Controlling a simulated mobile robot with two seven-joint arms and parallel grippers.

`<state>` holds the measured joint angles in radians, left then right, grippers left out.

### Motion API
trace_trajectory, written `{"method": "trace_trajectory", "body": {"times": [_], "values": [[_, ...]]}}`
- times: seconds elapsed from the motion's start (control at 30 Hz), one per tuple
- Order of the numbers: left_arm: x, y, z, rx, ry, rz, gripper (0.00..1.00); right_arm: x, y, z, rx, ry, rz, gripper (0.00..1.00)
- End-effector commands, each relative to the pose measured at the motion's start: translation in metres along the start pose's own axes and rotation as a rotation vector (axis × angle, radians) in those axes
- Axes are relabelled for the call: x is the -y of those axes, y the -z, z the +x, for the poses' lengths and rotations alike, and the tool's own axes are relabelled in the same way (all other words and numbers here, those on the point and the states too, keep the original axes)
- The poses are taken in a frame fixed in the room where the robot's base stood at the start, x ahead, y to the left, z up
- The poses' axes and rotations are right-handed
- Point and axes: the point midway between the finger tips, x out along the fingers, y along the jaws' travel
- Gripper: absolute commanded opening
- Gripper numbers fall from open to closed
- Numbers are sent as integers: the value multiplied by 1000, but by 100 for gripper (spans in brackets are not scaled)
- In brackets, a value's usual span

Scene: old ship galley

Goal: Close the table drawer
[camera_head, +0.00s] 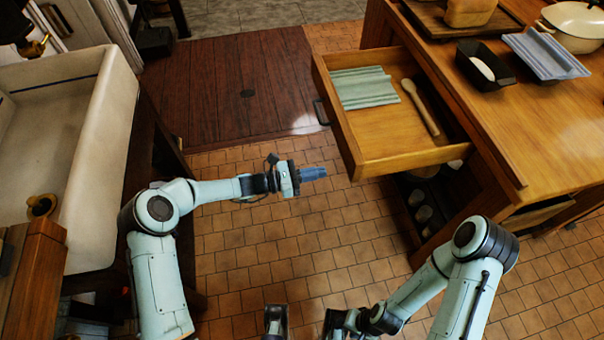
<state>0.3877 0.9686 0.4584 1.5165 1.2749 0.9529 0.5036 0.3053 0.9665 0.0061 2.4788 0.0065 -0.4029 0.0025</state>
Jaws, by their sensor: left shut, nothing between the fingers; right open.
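The table drawer (405,160) is pulled far out from the wooden table (440,75) at the right. Its dark handle (321,112) is on the front panel, which faces left. A folded green cloth (364,88) and a wooden spoon (421,107) lie in the drawer. My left gripper (318,173) is shut and empty, pointing right, in front of and below the drawer's near front corner, apart from it. My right gripper (276,322) is at the bottom edge, partly cut off, open and apart from the drawer.
Jars (423,214) stand under the drawer. A white sink (75,150) is at left.

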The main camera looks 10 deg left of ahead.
Motion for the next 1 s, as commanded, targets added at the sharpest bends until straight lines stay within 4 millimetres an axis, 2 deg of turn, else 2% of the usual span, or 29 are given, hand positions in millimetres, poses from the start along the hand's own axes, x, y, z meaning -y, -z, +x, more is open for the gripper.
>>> {"method": "trace_trajectory", "body": {"times": [0.03,0.1,0.33,0.5,1.0], "values": [[1,0,13,1,3,0,0,0,0,0,-1,0,0,46],[1,0,27,1,4,1,0,0,0,0,-1,0,0,46],[1,1,60,-1,2,0,0,0,1,1,-2,1,-1,46],[0,0,69,-2,1,0,0,0,1,1,-3,1,-1,46],[0,1,71,-2,1,0,0,0,1,2,-3,1,-1,46]]}}
